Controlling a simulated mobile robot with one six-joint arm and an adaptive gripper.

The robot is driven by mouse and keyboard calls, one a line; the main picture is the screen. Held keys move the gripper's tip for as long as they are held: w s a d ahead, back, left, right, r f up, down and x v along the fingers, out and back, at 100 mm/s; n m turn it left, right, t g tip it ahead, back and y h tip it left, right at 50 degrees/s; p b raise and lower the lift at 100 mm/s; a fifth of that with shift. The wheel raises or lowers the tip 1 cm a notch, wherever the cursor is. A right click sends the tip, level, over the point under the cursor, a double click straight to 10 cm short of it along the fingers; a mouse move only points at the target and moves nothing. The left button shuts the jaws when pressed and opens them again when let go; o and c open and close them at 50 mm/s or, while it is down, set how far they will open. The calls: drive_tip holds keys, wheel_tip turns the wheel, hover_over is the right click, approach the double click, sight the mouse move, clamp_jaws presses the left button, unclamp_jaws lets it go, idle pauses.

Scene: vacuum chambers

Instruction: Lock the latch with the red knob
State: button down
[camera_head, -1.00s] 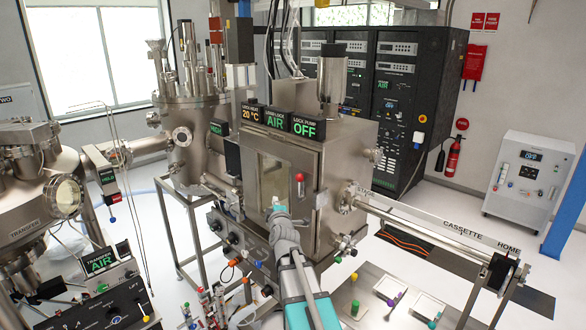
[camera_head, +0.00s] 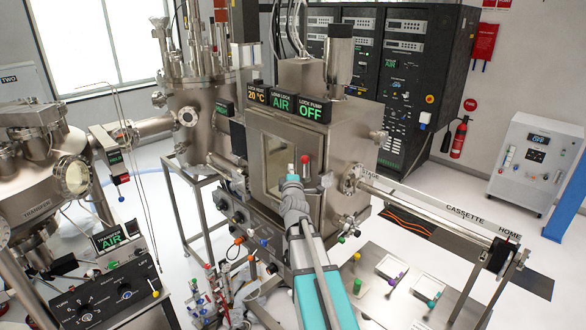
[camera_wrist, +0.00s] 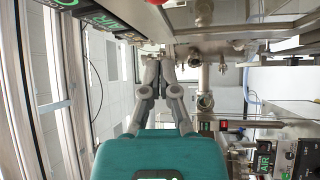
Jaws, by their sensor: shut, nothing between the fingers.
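The red knob (camera_head: 305,159) stands at the right side of the load lock chamber's front door (camera_head: 257,168), on a short upright metal stem. The latch hardware beneath it is partly hidden behind my arm. My gripper (camera_head: 292,172) is in front of the door, just left of and slightly below the knob. In the wrist view my gripper (camera_wrist: 160,62) is shut and empty, its fingertips together. A red piece, likely the knob (camera_wrist: 156,2), is cut off at the top edge there. I cannot tell whether the gripper touches the latch.
The chamber (camera_head: 345,160) has display signs (camera_head: 281,103) on top. The cassette transfer rod (camera_head: 430,210) runs out to the right. A side table (camera_head: 400,285) with trays and coloured-cap tools stands at the lower right. A control box (camera_head: 105,297) is at the lower left.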

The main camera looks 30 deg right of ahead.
sight(305, 159)
drive_tip(key=p+x, duration=0.1)
drive_tip(key=x, duration=0.9)
drive_tip(key=shift+s+d+f, duration=0.15)
drive_tip(key=shift+s+d, duration=0.05)
drive_tip(key=shift+s, duration=0.5)
drive_tip(key=shift+s+d+f, duration=0.2)
drive_tip(key=shift+s+d, duration=0.05)
drive_tip(key=shift+s, duration=0.45)
drive_tip(key=shift+s+d+f, duration=0.15)
drive_tip(key=shift+s+d, duration=0.05)
drive_tip(key=shift+s, duration=0.5)
drive_tip(key=shift+s, duration=0.1)
drive_tip(key=shift+s+d+f+m+h+b, duration=0.1)
drive_tip(key=shift+m+h+b, duration=0.2)
drive_tip(key=shift+b, duration=0.55)
